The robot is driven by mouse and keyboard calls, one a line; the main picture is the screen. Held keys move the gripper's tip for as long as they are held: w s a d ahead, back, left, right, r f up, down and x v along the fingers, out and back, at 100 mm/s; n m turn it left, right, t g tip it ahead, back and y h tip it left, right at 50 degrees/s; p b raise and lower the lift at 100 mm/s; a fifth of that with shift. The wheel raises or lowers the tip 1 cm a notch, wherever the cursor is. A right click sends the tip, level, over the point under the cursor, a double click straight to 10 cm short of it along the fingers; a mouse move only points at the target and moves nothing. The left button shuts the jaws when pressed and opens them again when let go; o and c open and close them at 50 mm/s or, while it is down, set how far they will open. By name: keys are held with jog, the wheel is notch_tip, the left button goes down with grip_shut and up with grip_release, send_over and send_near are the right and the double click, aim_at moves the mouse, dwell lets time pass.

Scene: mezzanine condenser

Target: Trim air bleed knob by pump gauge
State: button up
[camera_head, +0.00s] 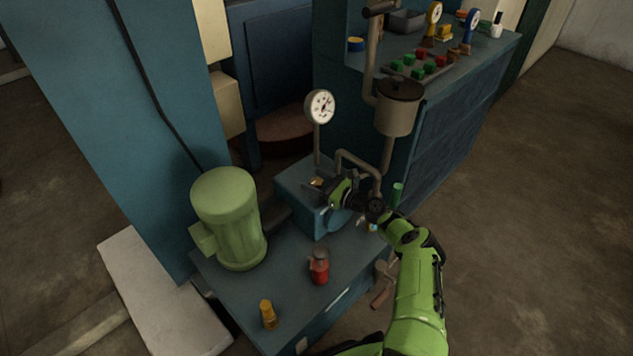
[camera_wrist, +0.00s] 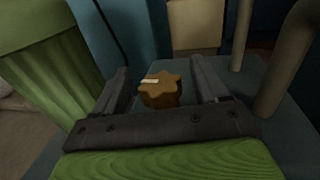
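The air bleed knob (camera_wrist: 159,93) is a brown, lobed knob with a pale mark on its top. In the wrist view it sits between the two dark fingers of my gripper (camera_wrist: 160,72), with a visible gap on each side. My gripper is open. In the head view my gripper (camera_head: 327,190) is over the blue pump block, and a small brassy bit of the knob (camera_head: 317,183) shows by the fingers. The pump gauge (camera_head: 320,106), a round white dial on a thin stem, stands just behind. The gauge is not clearly seen in the wrist view.
A green motor (camera_head: 228,218) stands left of the pump block (camera_head: 292,186). A red-bodied fitting (camera_head: 319,268) and a yellow one (camera_head: 268,314) stand on the blue bench. Pipes and a grey pot (camera_head: 398,108) rise close behind and right of my gripper.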

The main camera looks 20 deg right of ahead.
jog(key=p+v, duration=0.3)
jog(key=v, duration=1.2)
jog(key=shift+s+d+p, duration=0.2)
jog(key=shift+s+p, duration=0.1)
jog(key=shift+f, duration=0.1)
